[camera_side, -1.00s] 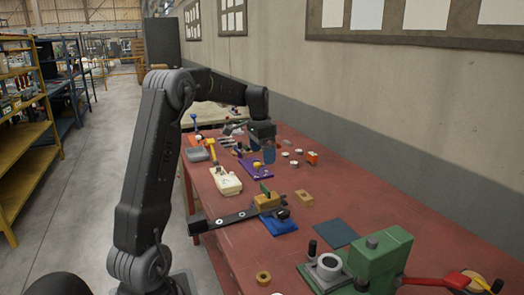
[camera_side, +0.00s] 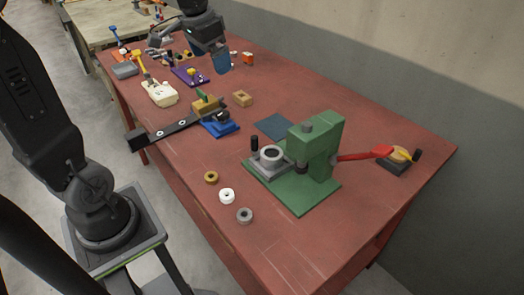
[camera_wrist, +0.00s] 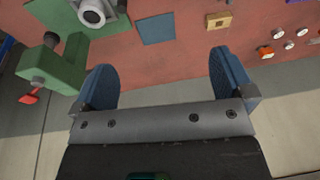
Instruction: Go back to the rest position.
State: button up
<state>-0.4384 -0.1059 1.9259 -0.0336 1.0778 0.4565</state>
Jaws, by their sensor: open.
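My gripper (camera_side: 220,60) hangs above the far part of the red table (camera_side: 290,250) in the side view, past the purple plate (camera_side: 188,76). In the wrist view its two blue fingers stand wide apart, with nothing between them (camera_wrist: 165,82). The table's edge and the grey floor show behind and below the fingers there. The upper part of my arm is cut off by the top of the side view.
A green press (camera_side: 318,150) with a red lever stands on the near table; it also shows in the wrist view (camera_wrist: 65,65). A blue fixture (camera_side: 222,128), cream box (camera_side: 160,94), wooden block (camera_side: 242,98) and dark mat (camera_side: 272,127) lie around. Several rings lie in front.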

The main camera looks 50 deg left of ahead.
jog(key=s+d+f+t, duration=0.3)
jog(key=s+d, duration=1.1)
jog(key=d, duration=0.1)
jog(key=shift+h, duration=0.4)
jog(key=shift+f, duration=0.1)
